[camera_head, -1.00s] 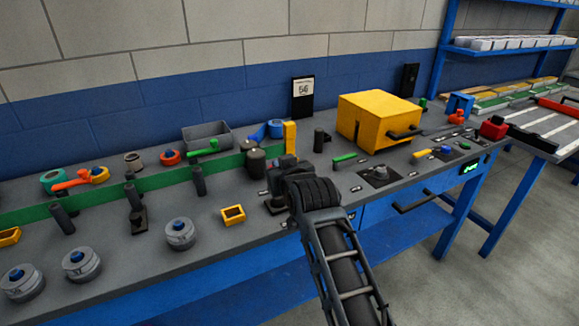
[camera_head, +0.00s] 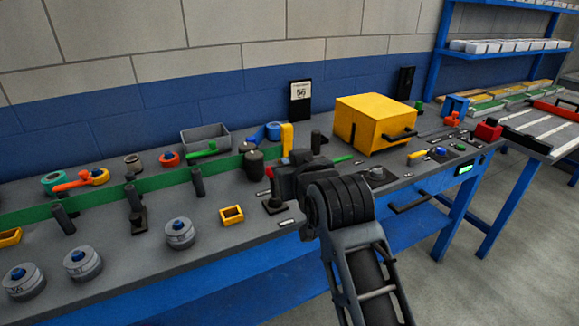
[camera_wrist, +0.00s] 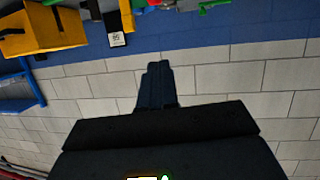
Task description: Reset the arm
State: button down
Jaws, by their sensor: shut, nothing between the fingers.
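My arm rises from the bottom of the head view and reaches over the front of the grey workbench (camera_head: 110,222). Its dark wrist part hides a piece of the bench top, and the fingertips cannot be made out there. In the wrist view my gripper (camera_wrist: 158,70) is shut, with its two dark fingers together and nothing between them. Behind the fingers is the grey block wall, and the bench objects appear upside down along the top edge. The gripper touches nothing that I can see.
A yellow box (camera_head: 372,122) with black handles stands right of the arm. A grey bin (camera_head: 206,137), tape rolls, dark posts and several round grey parts (camera_head: 180,232) stand left. A small yellow frame (camera_head: 231,215) lies close left of the arm. Open floor (camera_head: 530,250) is at the right.

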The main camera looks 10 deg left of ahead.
dwell(0.3)
jog(key=s+d+f+m+t+h, duration=0.1)
jog(key=s+d+f+m, duration=0.1)
jog(key=s+d+f, duration=0.85)
jog(key=s+d+f+m+h, duration=0.1)
jog(key=s+d+f+h, duration=0.1)
jog(key=s+d+f, duration=0.9)
jog(key=s+d+r+m+h, duration=0.1)
jog(key=s+r, duration=0.3)
jog(key=s, duration=0.6)
jog(key=s+d+r+h, duration=0.1)
jog(key=s+d+r, duration=0.2)
jog(key=s, duration=0.7)
jog(key=s+d+r+m+h, duration=0.1)
jog(key=s+d+r, duration=0.1)
jog(key=s+r, duration=0.4)
jog(key=s, duration=0.4)
jog(key=shift+s+d+r+m+t, duration=0.2)
jog(key=shift+m+t, duration=0.1)
jog(key=shift+t, duration=0.1)
